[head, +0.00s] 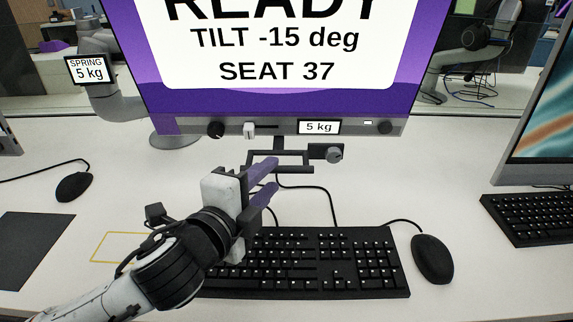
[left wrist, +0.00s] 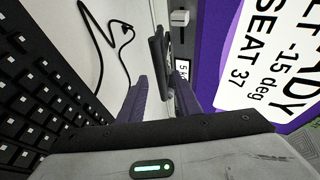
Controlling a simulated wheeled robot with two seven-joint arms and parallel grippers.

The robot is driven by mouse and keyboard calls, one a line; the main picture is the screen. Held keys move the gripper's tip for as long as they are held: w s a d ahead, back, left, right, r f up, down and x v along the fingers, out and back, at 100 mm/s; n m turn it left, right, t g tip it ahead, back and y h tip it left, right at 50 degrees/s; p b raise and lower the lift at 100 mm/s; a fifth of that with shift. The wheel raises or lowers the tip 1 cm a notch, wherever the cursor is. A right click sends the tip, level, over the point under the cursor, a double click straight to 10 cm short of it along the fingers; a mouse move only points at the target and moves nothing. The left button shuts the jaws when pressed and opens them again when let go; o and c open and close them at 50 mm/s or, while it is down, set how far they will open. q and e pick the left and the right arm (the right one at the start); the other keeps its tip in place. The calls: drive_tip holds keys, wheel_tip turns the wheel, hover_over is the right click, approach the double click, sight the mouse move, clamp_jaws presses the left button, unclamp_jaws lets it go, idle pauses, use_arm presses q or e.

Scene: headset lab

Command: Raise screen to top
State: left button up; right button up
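The screen (head: 300,100) is a large purple monitor reading "TILT -15 deg" and "SEAT 37"; its top is cut off in the head view. It also shows at the right of the left wrist view (left wrist: 214,45). A dark handle frame (head: 296,169) hangs below its lower edge. My left gripper (head: 270,175) is open, its purple fingers at the left end of the handle. In the left wrist view the handle bar (left wrist: 157,62) appears between the open fingers (left wrist: 160,92), nearer the right one. I cannot tell whether they touch it. My right gripper is not in view.
A keyboard (head: 310,262) lies below the gripper, with a mouse (head: 432,258) to its right. A grey spring arm (head: 112,100) labelled "5 kg" stands left of the screen. Another monitor (head: 546,110) stands far right.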

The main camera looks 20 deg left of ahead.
use_arm(q)
drive_tip(key=b+x, duration=0.1)
drive_tip(key=x, duration=0.7)
drive_tip(key=shift+w, duration=0.2)
drive_tip(key=shift+f, duration=0.2)
clamp_jaws()
drive_tip(key=shift+r, duration=0.1)
